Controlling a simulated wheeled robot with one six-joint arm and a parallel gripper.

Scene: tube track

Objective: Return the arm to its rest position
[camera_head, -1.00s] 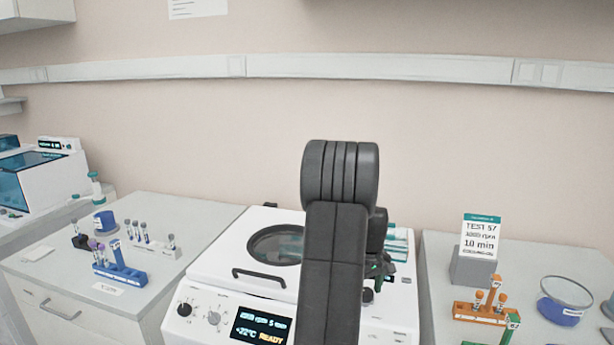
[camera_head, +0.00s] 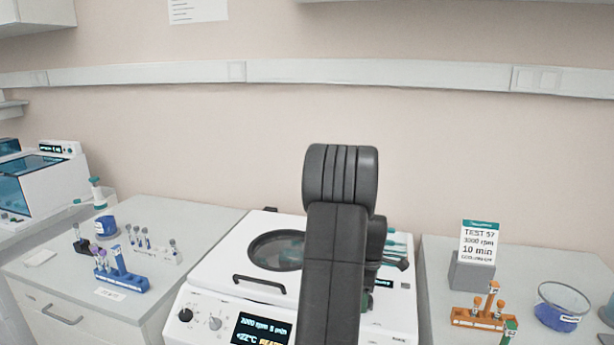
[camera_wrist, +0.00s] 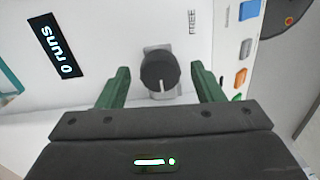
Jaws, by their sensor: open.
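My gripper (camera_wrist: 162,90) is open in the wrist view, its two green fingers apart with nothing between them. A black knob (camera_wrist: 160,71) on a white machine face shows between and beyond the fingers; I cannot tell the distance. In the head view my dark arm rises in front of the white centrifuge (camera_head: 215,285) and hides its right part. The gripper's fingers are mostly hidden there behind the arm. The centrifuge lid is down, with a round window (camera_head: 275,250) and a black handle.
On the left bench are a blue tube rack (camera_head: 122,279), a white tube rack (camera_head: 165,254) and a blue pot (camera_head: 106,227). On the right bench are a sign (camera_head: 480,243) in a grey block, an orange rack (camera_head: 478,318) and a blue-filled bowl (camera_head: 561,307).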

